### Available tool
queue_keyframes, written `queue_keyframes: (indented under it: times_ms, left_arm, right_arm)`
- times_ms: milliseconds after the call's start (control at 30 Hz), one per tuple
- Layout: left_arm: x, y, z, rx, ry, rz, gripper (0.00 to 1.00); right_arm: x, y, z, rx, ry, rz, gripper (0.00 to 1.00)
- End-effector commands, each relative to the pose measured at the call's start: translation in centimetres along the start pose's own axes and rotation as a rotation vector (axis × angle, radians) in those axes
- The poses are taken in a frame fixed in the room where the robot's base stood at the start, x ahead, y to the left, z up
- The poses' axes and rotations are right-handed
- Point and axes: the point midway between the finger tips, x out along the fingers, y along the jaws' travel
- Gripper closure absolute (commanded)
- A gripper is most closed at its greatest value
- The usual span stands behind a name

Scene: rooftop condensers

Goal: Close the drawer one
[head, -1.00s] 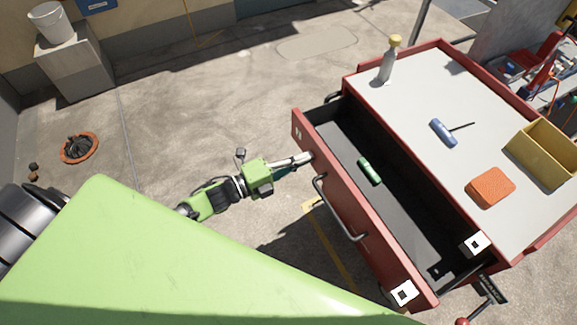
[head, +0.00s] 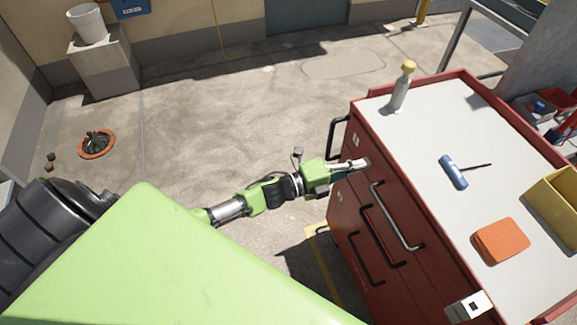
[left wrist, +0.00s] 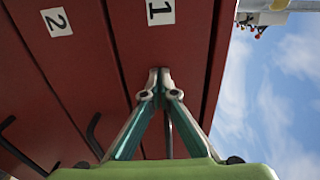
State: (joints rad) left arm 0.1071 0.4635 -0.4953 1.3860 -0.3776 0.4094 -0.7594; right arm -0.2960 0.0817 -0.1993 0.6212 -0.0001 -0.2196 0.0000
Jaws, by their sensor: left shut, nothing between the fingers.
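The red cabinet (head: 345,235) stands at the right in the head view. Its top drawer, drawer one (head: 385,185), sits in line with the cabinet front, with its inside hidden. In the left wrist view the drawer one front (left wrist: 185,45) carries a white "1" label, and a "2" label marks the drawer beside it. My left gripper (head: 366,164) is shut and empty, its fingertips at the drawer one front near its far end, by the handle. It also shows in the left wrist view (left wrist: 158,80), tips against or very near the red front. My right gripper is not in view.
On the cabinet top are a bottle (head: 402,88), a blue T-handled tool (head: 453,172), an orange sponge-like block (head: 500,241) and a yellow bin (head: 555,205). A white bucket (head: 87,23) on a block and an orange ring (head: 96,144) are at the left. Open floor lies between.

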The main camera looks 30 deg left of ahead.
Motion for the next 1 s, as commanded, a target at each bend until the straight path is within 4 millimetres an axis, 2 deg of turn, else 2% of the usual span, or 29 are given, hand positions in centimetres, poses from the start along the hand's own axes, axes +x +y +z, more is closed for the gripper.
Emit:
queue_keyframes:
  times_ms: [400, 533, 667, 1000]
  left_arm:
    - [0.3, -0.6, 0.1, 0.001, -0.001, -0.011, 1.00]
    - [-0.2, -0.6, 0.1, 0.001, -0.001, -0.011, 1.00]
    - [-2.3, -0.4, 0.0, 0.000, 0.000, -0.007, 1.00]
    - [-9.6, -0.1, 0.0, -0.001, -0.001, -0.002, 1.00]
  right_arm:
    - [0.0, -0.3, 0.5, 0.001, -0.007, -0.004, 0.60]
    - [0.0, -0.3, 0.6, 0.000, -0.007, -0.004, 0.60]
    - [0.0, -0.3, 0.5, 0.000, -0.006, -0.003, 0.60]
    - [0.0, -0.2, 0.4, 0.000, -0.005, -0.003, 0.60]
